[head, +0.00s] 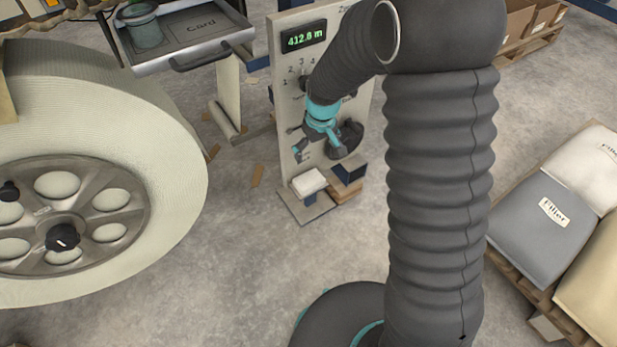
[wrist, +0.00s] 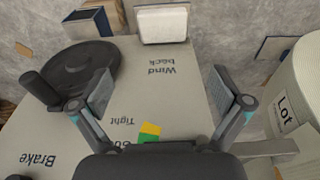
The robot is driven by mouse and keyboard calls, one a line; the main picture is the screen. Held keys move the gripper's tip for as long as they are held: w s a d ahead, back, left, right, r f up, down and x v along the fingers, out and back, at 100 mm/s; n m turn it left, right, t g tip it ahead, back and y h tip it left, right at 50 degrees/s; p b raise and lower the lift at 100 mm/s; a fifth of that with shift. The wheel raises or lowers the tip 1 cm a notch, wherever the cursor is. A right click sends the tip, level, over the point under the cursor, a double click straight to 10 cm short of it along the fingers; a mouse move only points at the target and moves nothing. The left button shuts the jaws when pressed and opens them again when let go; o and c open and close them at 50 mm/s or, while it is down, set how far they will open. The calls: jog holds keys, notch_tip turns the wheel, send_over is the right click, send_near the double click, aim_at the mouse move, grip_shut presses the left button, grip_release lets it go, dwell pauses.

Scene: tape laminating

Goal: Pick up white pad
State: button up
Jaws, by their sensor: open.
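The white pad (head: 308,182) rests on a small stand at the foot of the control panel (head: 286,110) in the head view. It also shows at the top centre of the wrist view (wrist: 162,24). My gripper (head: 312,146) is in front of the panel, above the pad and apart from it. In the wrist view my gripper (wrist: 160,90) has its two fingers spread wide with nothing between them, and the pad lies beyond the fingertips.
A black handwheel (wrist: 76,70) with a knob is close to the left finger in the wrist view. A large roll (head: 150,180) stands left of the panel. Filler bags (head: 545,210) lie on a pallet at right.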

aim_at(309, 179)
jog(key=f, duration=0.5)
jog(key=w+a+f, duration=0.1)
jog(key=f, duration=0.4)
jog(key=w+f, duration=0.1)
jog(key=f, duration=0.5)
jog(key=shift+a, duration=0.4)
jog(key=c, duration=0.7)
